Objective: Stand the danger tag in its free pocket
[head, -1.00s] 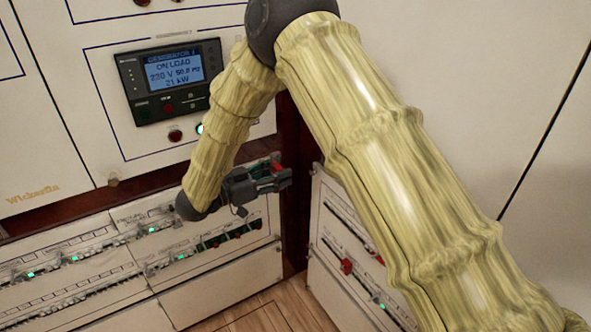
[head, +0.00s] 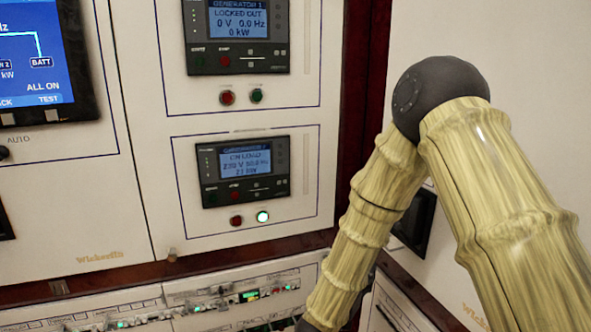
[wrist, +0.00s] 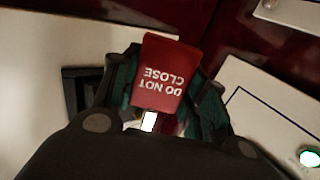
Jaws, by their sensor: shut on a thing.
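The danger tag (wrist: 160,75) is a red plate with white "DO NOT CLOSE" lettering, upside down in the wrist view. My gripper (wrist: 163,95) is shut on it, with a dark finger on each side. In the head view the gripper is below the picture's bottom edge; only my arm shows. I cannot make out a free pocket in either view.
A generator panel reading "LOCKED OUT" (head: 238,36) sits above a second, lit panel (head: 244,171). Breaker rows (head: 200,300) with green lights run along the bottom. A plain white wall (head: 480,50) stands at the right.

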